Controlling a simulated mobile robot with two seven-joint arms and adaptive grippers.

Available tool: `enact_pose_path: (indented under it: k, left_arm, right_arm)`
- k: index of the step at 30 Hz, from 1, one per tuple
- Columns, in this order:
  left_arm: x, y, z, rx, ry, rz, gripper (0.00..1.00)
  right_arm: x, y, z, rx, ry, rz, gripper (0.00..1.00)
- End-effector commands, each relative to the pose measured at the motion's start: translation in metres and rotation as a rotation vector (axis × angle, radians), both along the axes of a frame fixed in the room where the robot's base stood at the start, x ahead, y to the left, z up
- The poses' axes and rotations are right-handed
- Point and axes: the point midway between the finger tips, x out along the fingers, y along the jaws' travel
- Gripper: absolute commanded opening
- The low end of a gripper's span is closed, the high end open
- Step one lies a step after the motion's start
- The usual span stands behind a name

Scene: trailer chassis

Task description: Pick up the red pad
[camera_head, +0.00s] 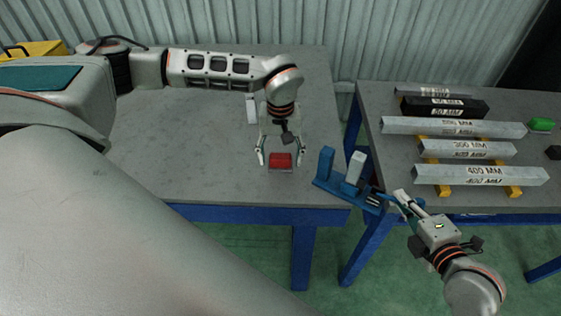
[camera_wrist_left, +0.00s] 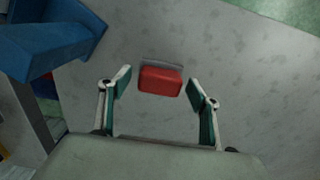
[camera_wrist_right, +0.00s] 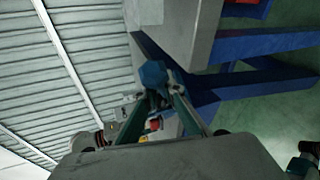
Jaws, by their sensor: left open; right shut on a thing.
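The red pad (camera_head: 280,160) lies on the grey table top near its front edge, with a thin grey strip beside it. It also shows in the left wrist view (camera_wrist_left: 160,81). My left gripper (camera_head: 281,163) is open, pointing down, with one finger on each side of the pad. In the left wrist view both fingers stand apart from the pad with gaps on both sides. My right gripper (camera_head: 383,200) is shut on a blue bracket (camera_head: 330,185), held off the front right corner of the grey table. The bracket carries a blue upright and a grey-white block (camera_head: 355,170).
The grey table (camera_head: 215,150) is mostly bare around the pad. A second table (camera_head: 390,160) at right carries several labelled metal bars on yellow supports (camera_head: 443,191) and a green object (camera_head: 541,125). A gap separates the tables. A corrugated wall stands behind.

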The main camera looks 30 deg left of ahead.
Motion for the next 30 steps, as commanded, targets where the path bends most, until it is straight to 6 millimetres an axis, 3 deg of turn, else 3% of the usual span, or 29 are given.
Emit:
enact_pose_path:
  k: [6, 11, 14, 22, 30]
  left_arm:
    - [0.000, 0.000, 0.000, -0.001, -0.001, 0.000, 0.60]
    - [0.000, 0.000, 0.000, -0.001, -0.001, 0.000, 0.18]
    - [0.000, 0.000, 0.000, 0.000, -0.001, 0.000, 0.14]
    - [0.001, 0.000, 0.005, 0.000, -0.004, 0.000, 0.14]
    - [0.002, 0.000, 0.051, -0.001, -0.006, -0.001, 0.14]
  right_arm:
    - [0.001, 0.001, 0.003, 0.007, -0.003, -0.001, 0.00]
    - [0.001, 0.001, 0.003, 0.007, -0.003, -0.001, 0.00]
    - [0.001, 0.001, 0.003, 0.007, -0.003, -0.001, 0.00]
    - [0.001, 0.001, 0.003, 0.007, -0.003, -0.001, 0.00]
    - [0.001, 0.001, 0.004, 0.007, -0.003, -0.001, 0.00]
